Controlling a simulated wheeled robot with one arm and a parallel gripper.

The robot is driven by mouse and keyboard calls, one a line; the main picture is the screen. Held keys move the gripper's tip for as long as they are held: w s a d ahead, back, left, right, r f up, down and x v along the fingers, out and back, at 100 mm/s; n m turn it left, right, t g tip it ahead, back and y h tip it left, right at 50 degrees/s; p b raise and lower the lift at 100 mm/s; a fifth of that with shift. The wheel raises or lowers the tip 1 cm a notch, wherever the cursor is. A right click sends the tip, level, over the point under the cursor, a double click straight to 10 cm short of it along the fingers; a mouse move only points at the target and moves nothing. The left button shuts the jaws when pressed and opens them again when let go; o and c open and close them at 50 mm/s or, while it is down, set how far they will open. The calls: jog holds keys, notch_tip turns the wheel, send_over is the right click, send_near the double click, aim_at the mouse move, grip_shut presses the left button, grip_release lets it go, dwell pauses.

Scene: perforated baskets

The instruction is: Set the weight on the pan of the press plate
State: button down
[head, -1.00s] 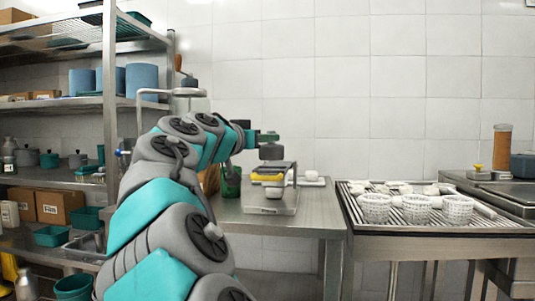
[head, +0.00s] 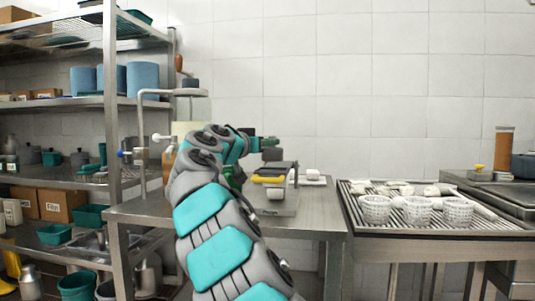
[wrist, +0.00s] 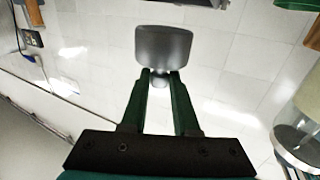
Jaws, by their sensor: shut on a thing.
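The weight is a dark grey cylinder (wrist: 163,47), seen large between the fingertips in the wrist view. It also shows in the head view (head: 272,155), just over the top of the press plate. My gripper (head: 268,143) is shut on the weight; its green fingers also show in the wrist view (wrist: 160,77). The press plate (head: 276,206) has a grey metal base, a dark flat top and a yellow bar, and stands on the steel table. The weight's underside is very close to the top; I cannot tell whether they touch. The pan's surface is mostly hidden.
The steel table (head: 150,212) carries the press plate, with a small white object (head: 313,175) behind it. A slatted rack (head: 440,227) at the right holds several white perforated baskets. Shelving (head: 118,103) with blue and teal containers stands at the left. The table's front right is clear.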

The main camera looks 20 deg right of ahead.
aim_at(267, 154)
jog(key=shift+f, duration=1.65)
jog(key=c, duration=0.7)
grip_release()
jog(key=shift+o, duration=0.2)
jog(key=b+v, duration=0.2)
jog(key=v, duration=1)
